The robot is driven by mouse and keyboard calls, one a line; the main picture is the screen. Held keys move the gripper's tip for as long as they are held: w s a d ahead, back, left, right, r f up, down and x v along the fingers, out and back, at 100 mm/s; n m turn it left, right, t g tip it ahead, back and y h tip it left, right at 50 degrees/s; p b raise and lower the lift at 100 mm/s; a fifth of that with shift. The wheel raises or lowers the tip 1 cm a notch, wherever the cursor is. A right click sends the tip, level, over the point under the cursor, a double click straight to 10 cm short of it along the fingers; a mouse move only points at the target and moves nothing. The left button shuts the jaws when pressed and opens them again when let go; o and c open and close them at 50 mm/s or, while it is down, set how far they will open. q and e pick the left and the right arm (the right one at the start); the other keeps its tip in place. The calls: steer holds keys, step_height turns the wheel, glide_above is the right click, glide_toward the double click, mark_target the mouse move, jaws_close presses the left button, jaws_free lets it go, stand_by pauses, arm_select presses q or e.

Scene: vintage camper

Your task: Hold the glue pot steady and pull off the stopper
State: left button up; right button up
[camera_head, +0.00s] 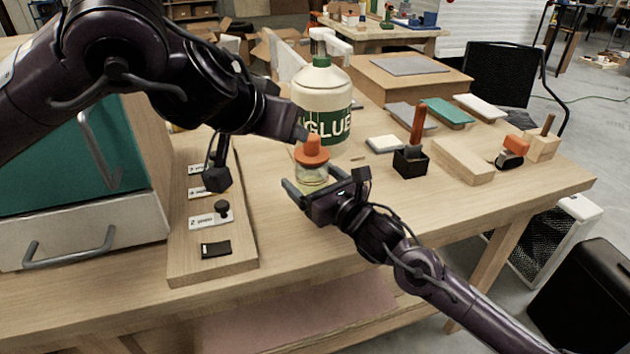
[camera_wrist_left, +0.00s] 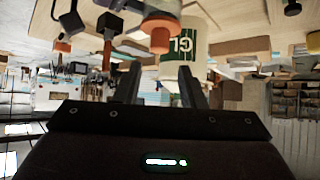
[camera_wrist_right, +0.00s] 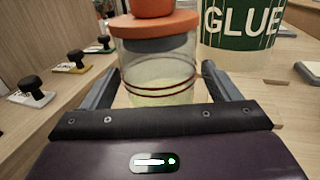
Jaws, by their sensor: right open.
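The glue pot (camera_head: 312,175) is a small clear glass jar with pale yellow contents. It stands upright on the workbench, with a wide orange stopper (camera_head: 312,152) seated in its mouth. My right gripper (camera_head: 312,183) is open, low at the pot. In the right wrist view the pot (camera_wrist_right: 160,75) stands between its two fingers. My left gripper (camera_head: 300,133) is by the stopper's knob in the head view. In the left wrist view its fingers (camera_wrist_left: 160,72) are apart with nothing between them, and the orange stopper (camera_wrist_left: 160,38) shows beyond the tips.
A large white GLUE bottle (camera_head: 322,95) stands close behind the pot. A labelled wooden board (camera_head: 215,265) with black knobs lies to the left, beside a cabinet. A black holder (camera_head: 410,162) and a wooden block (camera_head: 462,160) stand to the right. The front bench area is clear.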

steer(key=c, duration=1.2)
arm_select(q)
steer(key=o, duration=0.5)
steer(key=shift+f, duration=0.1)
steer(key=shift+c, duration=0.2)
steer(key=o, duration=0.5)
steer(key=m, duration=0.1)
steer(key=d+m, duration=0.1)
steer(key=m, duration=0.1)
steer(key=shift+w+f+g, duration=0.1)
steer(key=shift+f+g, duration=0.25)
steer(key=shift+g, duration=0.05)
steer(key=n+g+h, duration=0.3)
steer(key=n+g, duration=0.3)
steer(key=n, duration=2.4)
glide_toward(301, 155)
steer(key=d+r, duration=0.1)
steer(key=shift+x, duration=4.05)
